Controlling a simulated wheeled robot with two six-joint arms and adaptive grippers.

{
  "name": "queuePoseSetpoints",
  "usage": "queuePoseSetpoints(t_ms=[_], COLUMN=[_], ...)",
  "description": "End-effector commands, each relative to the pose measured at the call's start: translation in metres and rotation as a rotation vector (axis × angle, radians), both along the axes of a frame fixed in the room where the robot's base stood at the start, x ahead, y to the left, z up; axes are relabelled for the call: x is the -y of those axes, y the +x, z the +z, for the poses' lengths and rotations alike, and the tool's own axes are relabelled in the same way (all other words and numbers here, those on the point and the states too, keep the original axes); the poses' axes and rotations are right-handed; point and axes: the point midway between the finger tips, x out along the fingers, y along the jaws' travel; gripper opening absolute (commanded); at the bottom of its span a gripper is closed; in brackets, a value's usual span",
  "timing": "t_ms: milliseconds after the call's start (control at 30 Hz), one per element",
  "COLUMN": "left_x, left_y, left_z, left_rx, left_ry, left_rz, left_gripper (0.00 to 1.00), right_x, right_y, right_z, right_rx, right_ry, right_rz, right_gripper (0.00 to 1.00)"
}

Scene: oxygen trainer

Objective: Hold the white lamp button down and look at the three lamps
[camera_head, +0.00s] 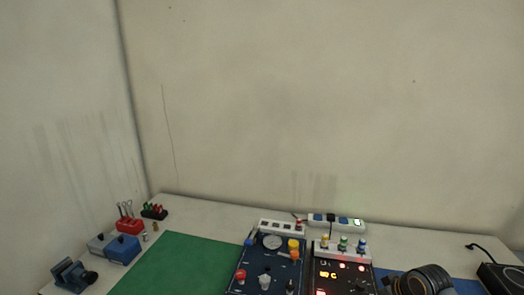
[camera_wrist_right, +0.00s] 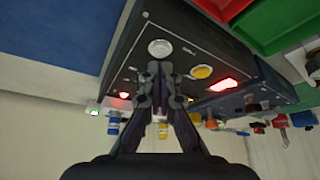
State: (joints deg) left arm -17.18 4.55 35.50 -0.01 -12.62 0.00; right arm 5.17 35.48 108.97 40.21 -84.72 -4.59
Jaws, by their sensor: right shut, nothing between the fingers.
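The dark control box (camera_head: 322,275) stands at the bottom centre-right of the head view and carries small lit red and pale spots. Which of these are the three lamps I cannot tell. In the right wrist view, the box's dark face (camera_wrist_right: 200,38) is close. A round white button (camera_wrist_right: 160,48) shows just beyond my right fingertips. My right gripper (camera_wrist_right: 160,70) is shut and empty. Whether its tips touch the button or press it is unclear. A red lamp (camera_wrist_right: 124,95) glows left of the fingers. My left gripper is not in view.
A yellow button (camera_wrist_right: 201,72) and a glowing red window (camera_wrist_right: 222,85) lie right of the fingers. A blue panel (camera_head: 268,265) with knobs stands left of the box. A green mat (camera_head: 180,262) and blue boxes (camera_head: 122,250) lie further left. The mat's surface is mostly clear.

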Motion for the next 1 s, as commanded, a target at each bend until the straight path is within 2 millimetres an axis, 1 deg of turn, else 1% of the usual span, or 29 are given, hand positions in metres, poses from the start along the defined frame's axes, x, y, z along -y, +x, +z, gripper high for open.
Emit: queuePoseSetpoints(t_ms=[600,1000], left_x=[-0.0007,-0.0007], left_y=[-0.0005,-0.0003], left_z=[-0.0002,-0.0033], left_rx=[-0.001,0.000], left_ry=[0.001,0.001], left_rz=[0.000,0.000], left_gripper=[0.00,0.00], right_x=[0.0001,0.0001], right_y=[0.0000,0.0000], right_z=[-0.0002,-0.0078], right_rx=[0.000,0.000], right_ry=[0.000,0.000], right_rz=[0.000,-0.001], right_gripper=[0.00,0.00])
